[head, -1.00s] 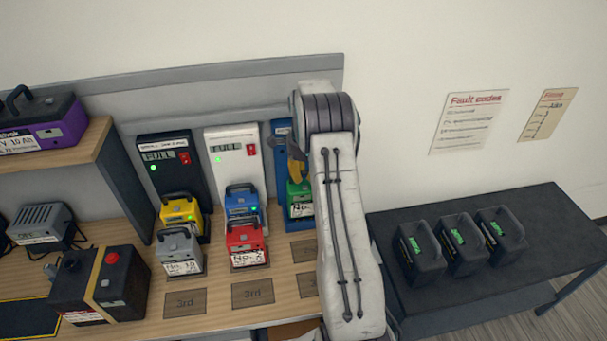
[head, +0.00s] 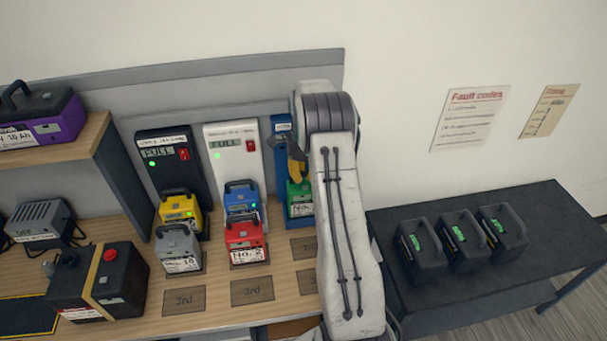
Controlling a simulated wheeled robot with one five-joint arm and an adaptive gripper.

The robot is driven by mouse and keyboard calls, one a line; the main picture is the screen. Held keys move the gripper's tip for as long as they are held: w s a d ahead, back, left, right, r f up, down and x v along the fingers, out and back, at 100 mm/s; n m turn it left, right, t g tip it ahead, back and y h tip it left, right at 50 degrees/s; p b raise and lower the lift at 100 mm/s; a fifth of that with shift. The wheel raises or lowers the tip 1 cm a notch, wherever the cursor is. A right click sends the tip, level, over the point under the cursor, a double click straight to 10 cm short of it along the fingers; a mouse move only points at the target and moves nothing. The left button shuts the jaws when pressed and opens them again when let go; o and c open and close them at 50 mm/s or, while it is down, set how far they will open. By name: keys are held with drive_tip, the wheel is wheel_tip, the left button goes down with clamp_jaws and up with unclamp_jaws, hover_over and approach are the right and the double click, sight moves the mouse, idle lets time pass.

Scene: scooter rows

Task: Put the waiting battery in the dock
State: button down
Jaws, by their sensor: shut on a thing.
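A green battery (head: 295,190) with a white "No." label sits at the foot of the blue charger dock (head: 281,130), right of the white dock. My arm hides its right side and much of that dock. My gripper (head: 298,172), with a yellow and dark finger showing, is at the top of the green battery and shut on it. Its other finger is hidden. A yellow battery (head: 180,211) is in the black dock (head: 163,155) reading FULL. A blue battery (head: 241,200) is in the white dock (head: 231,145), also FULL. A grey battery (head: 179,250) and a red battery (head: 245,243) stand before them.
Bare "3rd" marks (head: 184,301) lie along the bench front. A black box with a red button (head: 98,285) and a grey unit (head: 40,224) stand at left, below a shelf with a purple battery (head: 45,118). Several dark batteries (head: 461,243) stand on the right table (head: 540,205).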

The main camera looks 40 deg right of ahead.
drive_tip(key=shift+f+b, duration=0.55)
drive_tip(key=shift+f, duration=0.1)
idle(0.3)
drive_tip(key=c, duration=1.1)
unclamp_jaws()
drive_tip(key=shift+s+f, duration=0.1)
drive_tip(key=shift+f, duration=0.1)
wheel_tip(320, 180, up, 12)
drive_tip(key=shift+f, duration=0.25)
drive_tip(key=shift+s+a+r+p, duration=0.1)
drive_tip(key=shift+r+p, duration=2.7)
drive_tip(key=shift+r, duration=2.1)
drive_tip(key=shift+s+a+r, duration=0.6)
drive_tip(key=shift+s+r, duration=0.6)
drive_tip(key=shift+r, duration=0.95)
drive_tip(key=shift+s+a+r, duration=0.55)
drive_tip(key=shift+s+r, duration=0.65)
drive_tip(key=shift+r, duration=1)
drive_tip(key=shift+s+a+r, duration=0.6)
drive_tip(key=shift+s+r, duration=0.6)
drive_tip(key=shift+r, duration=0.95)
